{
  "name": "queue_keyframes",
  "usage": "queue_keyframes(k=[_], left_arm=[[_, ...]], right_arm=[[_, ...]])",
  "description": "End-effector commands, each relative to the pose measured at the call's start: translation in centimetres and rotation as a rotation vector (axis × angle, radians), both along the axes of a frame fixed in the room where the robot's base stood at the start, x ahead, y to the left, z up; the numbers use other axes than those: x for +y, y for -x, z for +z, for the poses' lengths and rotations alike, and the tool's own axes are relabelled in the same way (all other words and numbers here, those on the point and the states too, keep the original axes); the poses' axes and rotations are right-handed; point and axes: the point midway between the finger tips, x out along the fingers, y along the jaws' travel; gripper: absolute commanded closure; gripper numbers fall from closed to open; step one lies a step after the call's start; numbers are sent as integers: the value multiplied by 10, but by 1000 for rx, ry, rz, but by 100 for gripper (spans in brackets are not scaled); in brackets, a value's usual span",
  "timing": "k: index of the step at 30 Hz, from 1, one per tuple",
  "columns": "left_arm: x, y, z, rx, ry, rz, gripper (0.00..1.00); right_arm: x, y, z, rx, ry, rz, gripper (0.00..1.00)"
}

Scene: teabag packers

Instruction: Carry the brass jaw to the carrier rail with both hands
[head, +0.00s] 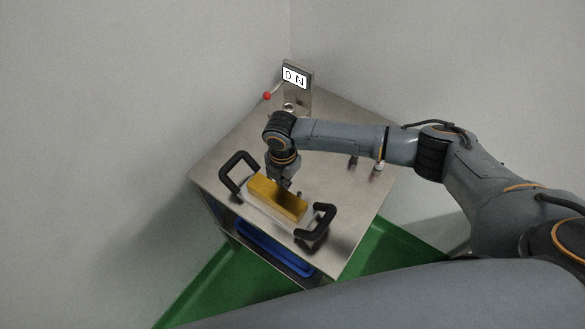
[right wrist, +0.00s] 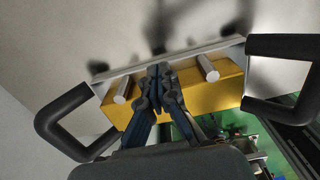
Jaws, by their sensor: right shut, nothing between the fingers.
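The brass jaw (head: 277,198) is a gold block on a pale plate with a black handle at each end, the left handle (head: 237,171) and the right handle (head: 318,222). It lies on the steel table top. My right gripper (head: 289,187) is directly over the middle of the block. In the right wrist view its fingers (right wrist: 159,72) are closed together between two metal pins, in front of the gold block (right wrist: 188,96), and hold nothing. Whether they touch the block I cannot tell. I cannot make out a carrier rail. My left gripper is not in view.
A bracket with an "ON" sign (head: 294,77) and a red-knobbed lever (head: 267,96) stands at the table's back corner. Small fittings (head: 377,168) stand to the right. A blue tray (head: 270,249) sits below the steel table top (head: 345,235). Walls are close behind and left.

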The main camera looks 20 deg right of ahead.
Motion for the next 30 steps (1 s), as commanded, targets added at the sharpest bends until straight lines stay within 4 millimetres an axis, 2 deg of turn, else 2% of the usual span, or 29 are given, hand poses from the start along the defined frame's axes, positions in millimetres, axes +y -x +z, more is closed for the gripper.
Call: queue_keyframes(k=[1, 3, 9, 23, 26, 30], left_arm=[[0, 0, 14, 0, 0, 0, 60], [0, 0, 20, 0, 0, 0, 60], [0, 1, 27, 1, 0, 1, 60], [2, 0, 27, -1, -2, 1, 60], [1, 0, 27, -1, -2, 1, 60], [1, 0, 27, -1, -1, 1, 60]], right_arm=[[16, 13, 6, 9, -7, 8, 100], [29, 24, 5, 8, -7, 7, 100], [53, 42, 2, 5, -5, 3, 100], [54, 42, 3, 1, -3, 1, 100], [54, 41, 13, 0, -5, 1, 100], [54, 40, 39, -4, -5, 2, 100]])
